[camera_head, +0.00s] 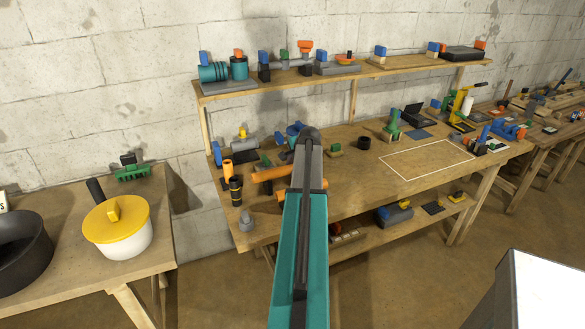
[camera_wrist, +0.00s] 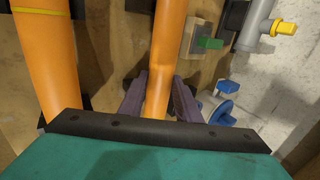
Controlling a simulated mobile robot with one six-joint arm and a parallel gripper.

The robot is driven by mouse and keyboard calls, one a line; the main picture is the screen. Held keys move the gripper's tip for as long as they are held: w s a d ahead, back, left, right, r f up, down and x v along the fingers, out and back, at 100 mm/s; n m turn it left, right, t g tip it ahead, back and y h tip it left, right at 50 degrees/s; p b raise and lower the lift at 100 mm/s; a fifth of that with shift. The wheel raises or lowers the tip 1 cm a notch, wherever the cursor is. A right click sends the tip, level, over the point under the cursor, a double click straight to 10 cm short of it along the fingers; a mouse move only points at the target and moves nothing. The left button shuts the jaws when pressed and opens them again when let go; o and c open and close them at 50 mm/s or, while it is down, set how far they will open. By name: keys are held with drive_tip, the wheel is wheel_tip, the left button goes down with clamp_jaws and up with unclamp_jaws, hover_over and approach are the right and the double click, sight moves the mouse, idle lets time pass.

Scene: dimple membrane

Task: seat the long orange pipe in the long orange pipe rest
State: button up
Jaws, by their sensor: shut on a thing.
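Two orange pipes lie side by side on the workbench. My gripper (camera_wrist: 160,88) is shut on the rear orange pipe (camera_wrist: 168,45), which passes between its two fingers in the wrist view. This pipe (camera_head: 272,173) shows left of my arm in the head view, its right part hidden. The front orange pipe (camera_wrist: 45,55), with a yellow band, lies beside it, apart from the fingers; it runs behind my arm (camera_head: 289,194). Dark blocks (camera_wrist: 138,5) show near the pipes; I cannot tell which belong to the long orange pipe rest, or whether the held pipe touches one.
A green-topped block (camera_wrist: 208,43) and a grey pipe with a yellow handle (camera_wrist: 262,30) are close to the held pipe. Blue-handled parts (camera_wrist: 222,112) are near the wall. An upright orange cylinder (camera_head: 228,168) stands at the bench's left. The outlined area (camera_head: 427,160) is mostly clear.

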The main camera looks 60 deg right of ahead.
drive_tip(key=shift+f, duration=0.25)
drive_tip(key=o, duration=1.1)
drive_tip(key=shift+o, duration=0.2)
drive_tip(key=b+v, duration=0.2)
drive_tip(key=v, duration=1.1)
drive_tip(key=shift+s+a+r+b, duration=0.15)
drive_tip(key=shift+r+b, duration=0.15)
drive_tip(key=shift+r, duration=0.05)
